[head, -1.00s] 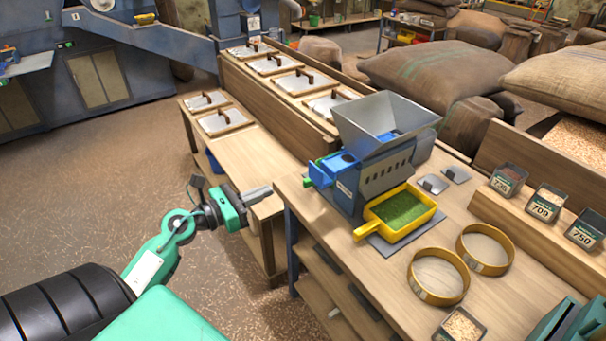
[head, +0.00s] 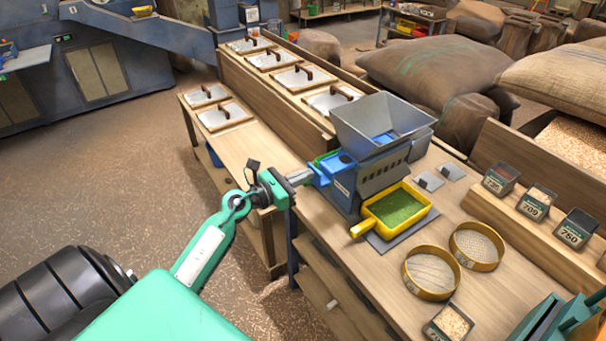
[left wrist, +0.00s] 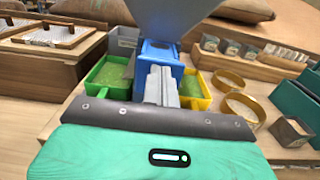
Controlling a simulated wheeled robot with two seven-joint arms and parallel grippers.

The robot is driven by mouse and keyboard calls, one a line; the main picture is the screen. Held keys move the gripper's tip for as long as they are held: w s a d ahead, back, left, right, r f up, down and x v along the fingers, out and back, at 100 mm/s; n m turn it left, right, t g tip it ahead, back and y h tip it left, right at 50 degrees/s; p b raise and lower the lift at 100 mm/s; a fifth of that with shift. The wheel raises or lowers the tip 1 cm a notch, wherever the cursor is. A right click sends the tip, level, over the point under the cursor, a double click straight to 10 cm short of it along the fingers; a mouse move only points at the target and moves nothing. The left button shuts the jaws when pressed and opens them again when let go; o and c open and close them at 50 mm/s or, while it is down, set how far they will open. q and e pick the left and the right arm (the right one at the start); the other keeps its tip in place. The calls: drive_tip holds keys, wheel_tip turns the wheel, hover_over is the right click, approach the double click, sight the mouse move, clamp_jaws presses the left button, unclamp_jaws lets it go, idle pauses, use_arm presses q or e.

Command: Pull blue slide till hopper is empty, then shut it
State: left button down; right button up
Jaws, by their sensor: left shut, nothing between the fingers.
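The grey hopper (head: 372,122) stands on a blue and grey machine on the bench. In the head view its inside shows bare walls and a blue patch low down. The blue slide (head: 320,173) sticks out of the machine's left side. My left gripper (head: 309,177) is shut and empty, its fingertips at the slide's outer end; I cannot tell whether they touch. In the left wrist view the shut fingers (left wrist: 160,85) point at the blue block (left wrist: 158,55) below the hopper. A yellow tray (head: 363,228) holds green material.
A green tray (left wrist: 92,92) with green contents stands left of the machine. Two round sieves (head: 408,283) and small labelled boxes (head: 574,228) are on the right. Lidded bins (head: 225,118) line the lower bench at left. The bench front is partly clear.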

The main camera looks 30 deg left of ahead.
drive_tip(key=shift+d, duration=0.3)
use_arm(q)
drive_tip(key=x, duration=0.5)
drive_tip(key=shift+p, duration=0.35)
drive_tip(key=shift+r, duration=0.1)
use_arm(e)
drive_tip(key=shift+s+d+r, duration=0.15)
drive_tip(key=shift+s+r, duration=0.1)
drive_tip(key=shift+r, duration=0.1)
use_arm(q)
drive_tip(key=shift+r, duration=0.1)
drive_tip(key=shift+a, duration=0.1)
use_arm(e)
drive_tip(key=shift+f, duration=0.1)
